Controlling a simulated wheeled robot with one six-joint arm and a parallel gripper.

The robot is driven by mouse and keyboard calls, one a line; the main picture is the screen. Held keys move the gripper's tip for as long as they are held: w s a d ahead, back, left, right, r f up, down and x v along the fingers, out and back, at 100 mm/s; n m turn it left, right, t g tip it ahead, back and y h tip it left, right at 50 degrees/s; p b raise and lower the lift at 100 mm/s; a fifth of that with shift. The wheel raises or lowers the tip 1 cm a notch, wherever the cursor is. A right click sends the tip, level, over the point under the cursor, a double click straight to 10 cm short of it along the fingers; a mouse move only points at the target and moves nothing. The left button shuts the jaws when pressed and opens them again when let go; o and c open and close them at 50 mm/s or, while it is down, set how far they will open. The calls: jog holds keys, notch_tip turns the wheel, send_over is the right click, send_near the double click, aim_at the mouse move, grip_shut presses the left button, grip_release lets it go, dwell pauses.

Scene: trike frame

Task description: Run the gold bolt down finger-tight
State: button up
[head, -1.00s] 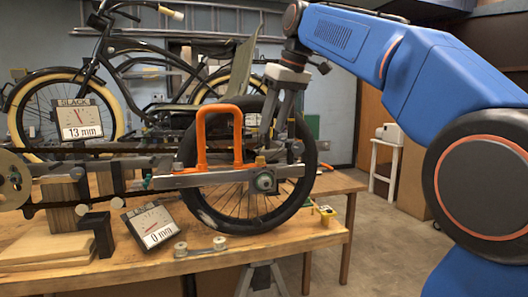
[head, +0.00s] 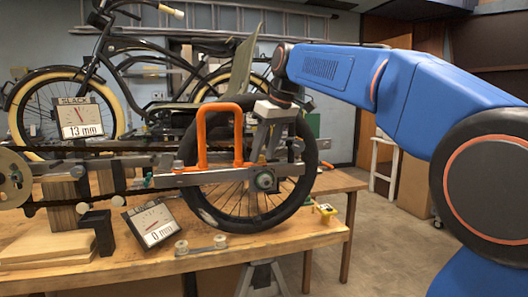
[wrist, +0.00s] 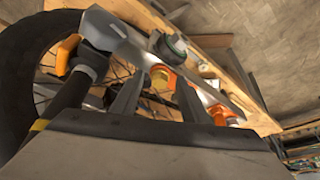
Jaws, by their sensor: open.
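The gold bolt (wrist: 160,78) shows in the wrist view, seated at an orange collar on the grey bar beside the wheel. My gripper (wrist: 158,92) is open, with one finger on each side of the bolt in that picture. I cannot tell whether either finger touches it. In the head view my gripper (head: 263,157) points down at the bar (head: 205,177) by the wheel hub, and its fingers largely hide the bolt. The wheel (head: 226,222) stands in the frame on the bench.
An orange handle (head: 202,135) rises left of my gripper. The slack gauge (head: 78,118) reads 13 mm and the lower gauge (head: 150,220) reads 0 mm. A small yellow block (head: 325,209) and a grey link (head: 201,246) lie on the bench (head: 270,246). A bicycle (head: 150,70) stands behind.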

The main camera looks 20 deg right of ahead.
jog(key=shift+c, duration=0.2)
grip_shut()
jog(key=shift+m+h, duration=0.3)
jog(key=shift+m, duration=0.6)
jog(key=shift+a, duration=0.1)
jog(key=shift+f+m+h, duration=0.1)
jog(key=shift+m+h, duration=0.2)
jog(key=shift+m, duration=0.5)
jog(key=shift+s+a+t, duration=0.1)
jog(key=shift+t, duration=0.2)
jog(key=shift+m+h, duration=0.3)
jog(key=shift+m, duration=0.6)
